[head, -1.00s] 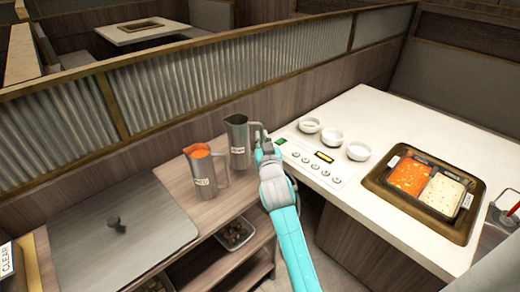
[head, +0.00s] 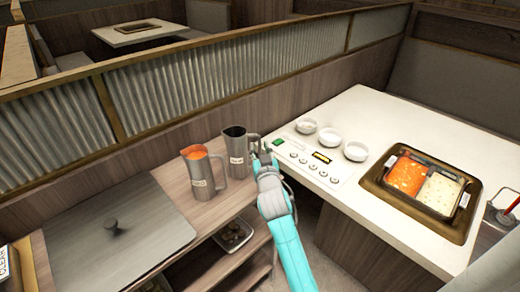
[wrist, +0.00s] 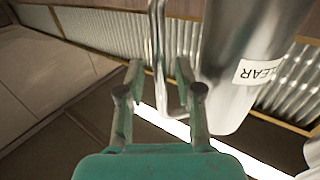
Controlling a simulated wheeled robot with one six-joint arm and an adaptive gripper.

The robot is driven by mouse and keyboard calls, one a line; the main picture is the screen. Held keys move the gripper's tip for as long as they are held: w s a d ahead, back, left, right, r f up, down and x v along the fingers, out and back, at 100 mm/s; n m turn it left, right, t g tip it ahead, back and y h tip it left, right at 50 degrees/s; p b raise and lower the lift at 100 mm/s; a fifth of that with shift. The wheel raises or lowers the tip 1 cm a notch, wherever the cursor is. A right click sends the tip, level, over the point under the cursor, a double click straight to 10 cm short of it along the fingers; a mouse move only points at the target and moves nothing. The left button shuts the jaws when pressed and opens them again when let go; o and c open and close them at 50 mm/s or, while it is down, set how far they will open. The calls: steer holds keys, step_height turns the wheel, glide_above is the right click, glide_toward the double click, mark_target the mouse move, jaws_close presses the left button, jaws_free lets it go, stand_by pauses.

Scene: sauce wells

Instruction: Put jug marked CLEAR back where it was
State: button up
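The steel jug marked CLEAR (head: 236,148) stands upright on the wooden counter, beside a second steel jug (head: 207,178) filled with orange sauce. In the wrist view the CLEAR jug (wrist: 237,65) shows its label and its handle (wrist: 156,60). My gripper (head: 259,149) is at the handle, on the jug's right side. In the wrist view my gripper (wrist: 160,75) has its two fingers apart, one on each side of the handle, with gaps visible. The inside of the CLEAR jug looks dark.
A grey lid with a knob (head: 118,238) covers the counter's left part. To the right, a white table (head: 350,115) holds three white bowls, a control panel (head: 312,157) and a two-well pot (head: 424,188) of red and pale broth. A corrugated partition (head: 200,85) runs behind.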

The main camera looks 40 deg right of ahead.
steer(key=shift+r, duration=0.2)
steer(key=v, duration=1.2)
steer(key=shift+s+f, duration=0.1)
steer(key=s+a+f+n+y, duration=0.2)
steer(key=s+a+f+y, duration=0.1)
steer(key=s+a+f, duration=0.5)
steer(key=s+a+f+n+y, duration=0.35)
steer(key=s+a, duration=0.25)
steer(key=s, duration=0.3)
steer(key=s+a+y, duration=0.1)
steer(key=s+a, duration=0.1)
steer(key=s, duration=0.8)
steer(key=s+a+r+y, duration=0.1)
steer(key=s+a+y, duration=0.1)
steer(key=s, duration=0.8)
steer(key=shift+a+n, duration=0.35)
steer(key=shift+a, duration=0.5)
